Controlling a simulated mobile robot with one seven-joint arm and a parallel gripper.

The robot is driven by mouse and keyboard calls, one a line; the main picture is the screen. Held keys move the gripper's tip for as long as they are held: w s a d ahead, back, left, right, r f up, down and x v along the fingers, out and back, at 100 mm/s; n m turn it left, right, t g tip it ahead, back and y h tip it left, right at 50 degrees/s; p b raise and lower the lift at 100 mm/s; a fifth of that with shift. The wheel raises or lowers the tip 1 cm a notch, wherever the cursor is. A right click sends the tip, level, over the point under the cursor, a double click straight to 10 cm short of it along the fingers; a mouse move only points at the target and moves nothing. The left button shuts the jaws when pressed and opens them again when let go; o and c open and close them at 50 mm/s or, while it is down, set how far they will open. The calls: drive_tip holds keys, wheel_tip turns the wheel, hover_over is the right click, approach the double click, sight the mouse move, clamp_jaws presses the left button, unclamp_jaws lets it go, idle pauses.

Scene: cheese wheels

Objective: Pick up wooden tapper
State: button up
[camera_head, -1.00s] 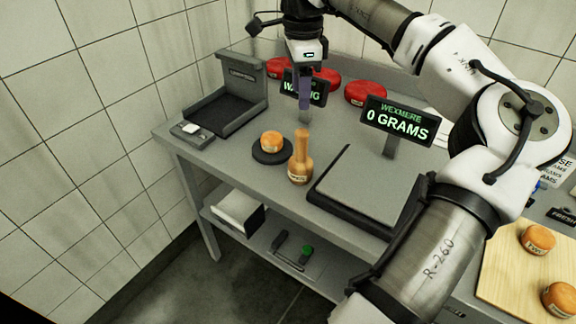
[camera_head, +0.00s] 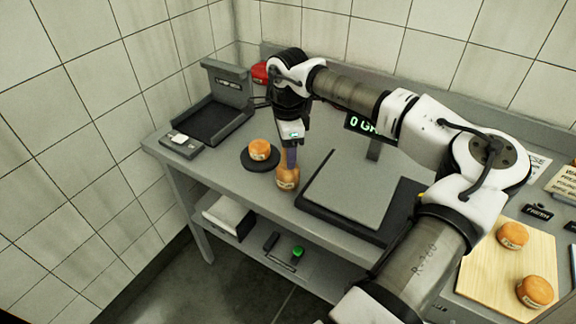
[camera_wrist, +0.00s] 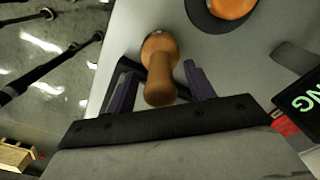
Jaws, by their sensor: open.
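The wooden tapper (camera_head: 287,178) stands upright on the grey table, its handle pointing up. In the wrist view the tapper (camera_wrist: 160,68) shows from above, its handle end nearest the camera. My gripper (camera_head: 291,157) is at the top of the tapper in the head view, pointing down. In the wrist view my gripper (camera_wrist: 160,85) is open, with a purple finger on each side of the handle. I cannot tell whether either finger touches it.
A small orange cheese wheel (camera_head: 259,149) sits on a round black pad (camera_head: 248,165) just left of the tapper. A scale with a grey plate (camera_head: 350,190) stands to the right. A dark tray (camera_head: 212,121) is at the back left. A wooden board (camera_head: 500,262) holds more cheese at the right.

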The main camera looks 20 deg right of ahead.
drive_tip(key=shift+f, duration=0.15)
clamp_jaws()
drive_tip(key=shift+r, duration=0.2)
idle(0.3)
